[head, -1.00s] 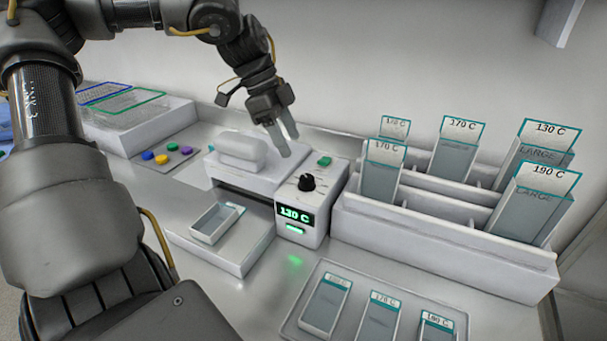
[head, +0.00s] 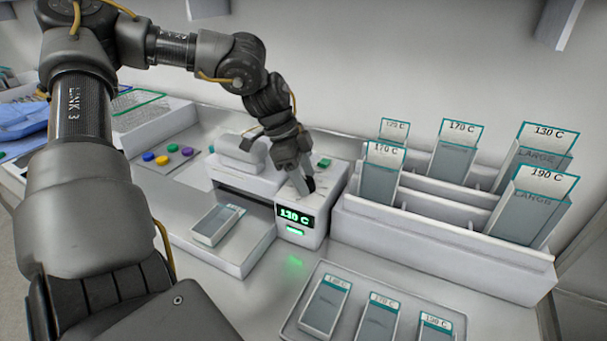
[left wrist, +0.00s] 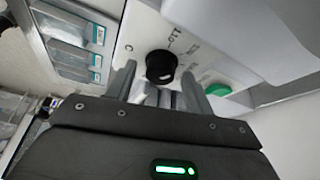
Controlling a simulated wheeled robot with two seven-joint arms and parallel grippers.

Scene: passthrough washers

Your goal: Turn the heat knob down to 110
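The black heat knob (head: 309,184) sits on top of the white heater unit (head: 313,225), mostly hidden behind my fingers in the head view. The green display (head: 294,215) on the unit's front reads 130 C. My left gripper (head: 302,184) points down at the knob. In the left wrist view, the knob (left wrist: 161,66) shows whole between the tips of my open left gripper (left wrist: 158,80), with gaps on both sides. I cannot tell whether the fingertips reach down around it. My right gripper is not in view.
A green button (head: 324,163) is on the unit behind the knob. A white rack (head: 440,237) with labelled pouches stands close on the right, and a tray (head: 350,330) of pouches lies in front. A white sealing press (head: 245,165) adjoins on the left.

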